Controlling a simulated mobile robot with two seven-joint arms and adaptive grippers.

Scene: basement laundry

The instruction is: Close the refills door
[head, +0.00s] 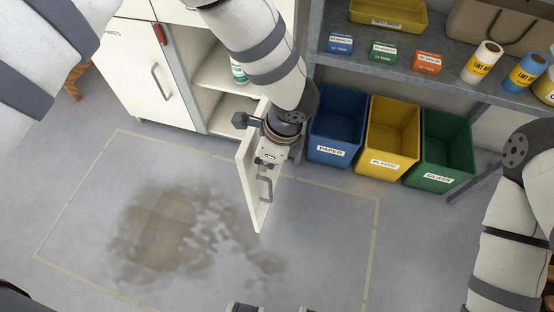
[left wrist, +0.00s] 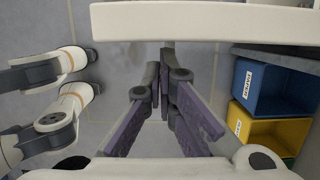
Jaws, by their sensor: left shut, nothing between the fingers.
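The refills door (head: 248,185) is a white cabinet door standing open, jutting out from the cabinet towards me. Its grey bar handle (head: 267,189) is on the face turned right. My left gripper (head: 265,162) is beside the upper part of that face, above the handle. The wrist hides part of the door. In the left wrist view the fingers (left wrist: 166,62) come together, shut and empty, with the white door panel (left wrist: 200,22) across the top just beyond the tips. I cannot tell whether they touch it. My right arm shows at the right, but its gripper is not in view.
The open cabinet shelves (head: 228,75) hold a white bottle (head: 238,70). A closed door (head: 150,70) is left of them. Blue (head: 335,125), yellow (head: 392,138) and green (head: 444,150) bins stand right of the door under a grey shelf (head: 380,57). The stained floor in front is clear.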

